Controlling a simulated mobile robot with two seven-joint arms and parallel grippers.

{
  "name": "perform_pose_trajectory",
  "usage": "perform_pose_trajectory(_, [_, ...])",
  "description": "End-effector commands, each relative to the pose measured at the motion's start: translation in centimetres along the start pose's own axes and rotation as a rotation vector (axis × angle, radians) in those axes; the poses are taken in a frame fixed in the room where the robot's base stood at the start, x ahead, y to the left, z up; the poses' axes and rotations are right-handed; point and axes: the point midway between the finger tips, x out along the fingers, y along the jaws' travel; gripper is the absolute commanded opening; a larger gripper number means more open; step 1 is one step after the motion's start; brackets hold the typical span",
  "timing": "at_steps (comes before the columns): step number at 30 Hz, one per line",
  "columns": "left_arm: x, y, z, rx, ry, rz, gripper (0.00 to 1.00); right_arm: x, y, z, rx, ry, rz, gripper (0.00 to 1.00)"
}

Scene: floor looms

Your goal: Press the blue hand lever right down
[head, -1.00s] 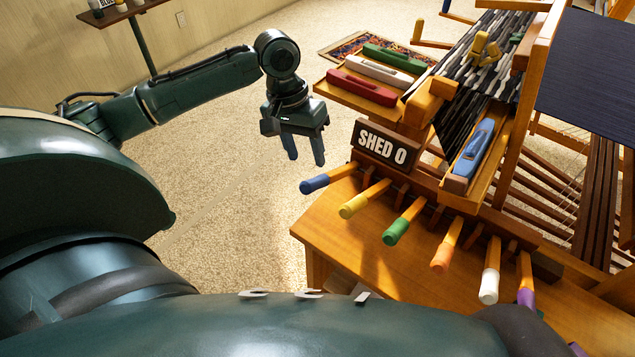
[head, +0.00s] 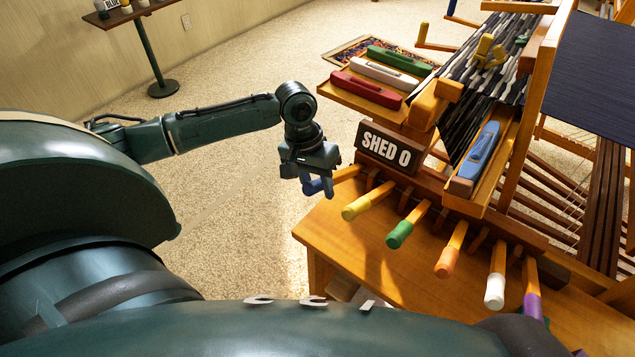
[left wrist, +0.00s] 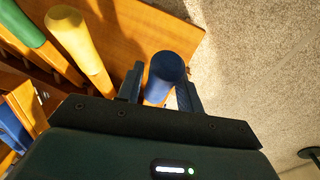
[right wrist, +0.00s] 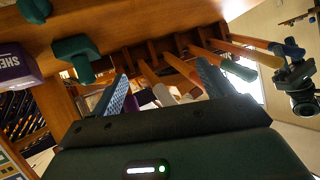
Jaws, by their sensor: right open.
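The blue hand lever (head: 312,187) is the leftmost of the row of coloured levers on the loom's front, partly hidden by my left gripper (head: 317,191). In the left wrist view, the lever's blue grip (left wrist: 164,74) lies between the fingers of my left gripper (left wrist: 160,92), which are apart, with a gap on the left side. In the right wrist view, the blue lever (right wrist: 291,48) is at the far right, close to my left gripper. My right gripper (right wrist: 165,88) is open and has nothing clearly between its fingers.
The yellow lever (head: 362,202) is nearest to the blue one, followed by the green (head: 400,235), orange (head: 447,262), white (head: 495,291) and purple levers. A "SHED 0" sign (head: 389,147) stands behind them. Open carpet (head: 235,215) lies left of the loom.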

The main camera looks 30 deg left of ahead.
Motion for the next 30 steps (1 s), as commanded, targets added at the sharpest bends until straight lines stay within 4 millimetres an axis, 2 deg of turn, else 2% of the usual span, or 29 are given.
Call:
perform_pose_trajectory(2, [0.0,0.0,0.0,0.0,0.0,0.0,0.3,0.0,0.0,0.0,-0.002,0.0,-0.001,0.8])
perform_pose_trajectory(13, [-0.1,0.0,0.0,0.0,0.0,0.0,0.0,0.0,-0.1,0.0,-0.003,-0.001,-0.002,0.8])
perform_pose_trajectory(23, [0.0,-0.1,0.2,0.001,0.01,0.002,0.0,-0.3,-0.1,-0.5,-0.006,-0.002,-0.001,0.8])
perform_pose_trajectory(27, [0.8,-0.3,0.8,0.01,0.063,0.01,0.0,-1.1,-0.2,-1.7,-0.03,-0.009,0.006,0.8])
perform_pose_trajectory(30, [1.9,-0.6,1.3,0.022,0.114,0.016,0.0,-1.4,-0.2,-1.9,-0.052,-0.019,0.01,0.8])
